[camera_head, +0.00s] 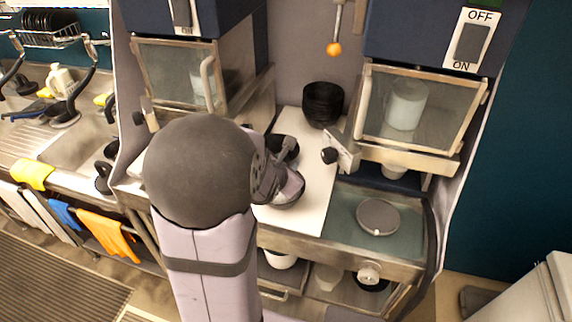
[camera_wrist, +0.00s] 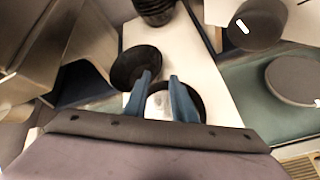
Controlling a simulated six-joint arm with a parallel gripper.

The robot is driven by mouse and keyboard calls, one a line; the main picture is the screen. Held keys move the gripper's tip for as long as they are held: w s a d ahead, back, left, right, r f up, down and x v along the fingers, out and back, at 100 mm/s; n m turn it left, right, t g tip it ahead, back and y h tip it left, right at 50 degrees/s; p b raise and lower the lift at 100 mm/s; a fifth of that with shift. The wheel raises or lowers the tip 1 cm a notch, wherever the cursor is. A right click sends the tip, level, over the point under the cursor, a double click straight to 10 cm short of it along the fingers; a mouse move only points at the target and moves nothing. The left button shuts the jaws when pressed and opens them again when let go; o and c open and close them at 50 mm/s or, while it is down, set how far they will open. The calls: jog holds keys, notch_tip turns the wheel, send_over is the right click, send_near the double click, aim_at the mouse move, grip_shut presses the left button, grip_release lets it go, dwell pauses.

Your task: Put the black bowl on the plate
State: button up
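My gripper (camera_wrist: 160,77) shows two blue fingers, spread apart. A dark round bowl-like thing with a pale inside (camera_wrist: 194,95) lies behind and between the fingers; I cannot tell whether they touch it. Another black bowl (camera_wrist: 133,67) sits just left of the fingertips, on the white board. In the head view my arm hides much of this area, and a black bowl (camera_head: 287,145) shows partly behind my wrist. A flat grey disc (camera_head: 378,217), possibly the plate, lies to the right on a greenish surface; it also shows in the wrist view (camera_wrist: 293,81).
A stack of black bowls (camera_head: 322,104) stands at the back of the white board (camera_head: 317,196). Glass-fronted dispensers stand left and right; the right one (camera_head: 420,106) has a dark knob (camera_head: 329,155) jutting out low on its left. The board's front right is clear.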

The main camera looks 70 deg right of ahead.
jog(key=shift+a+r, duration=0.25)
jog(key=shift+a, duration=0.2)
jog(key=w+a+f+m+t+y, duration=0.2)
jog(key=w+a+f+y, duration=0.1)
jog(key=w+a, duration=0.7)
jog(key=w+a+f+m+t+y, duration=0.2)
jog(key=w+a+f+m+y, duration=0.15)
jog(key=w+a, duration=0.65)
jog(key=w+a+f+m+g+y, duration=0.1)
jog(key=w+a+m+y, duration=0.2)
jog(key=a, duration=1.3)
jog(key=s+a+f+m+g+y+b, duration=0.1)
jog(key=s+a+m+g, duration=0.2)
jog(key=s+a, duration=0.4)
jog(key=shift+a+f+m+g+y, duration=0.15)
jog(key=shift+a+m+g+y, duration=0.3)
jog(key=shift+a, duration=0.75)
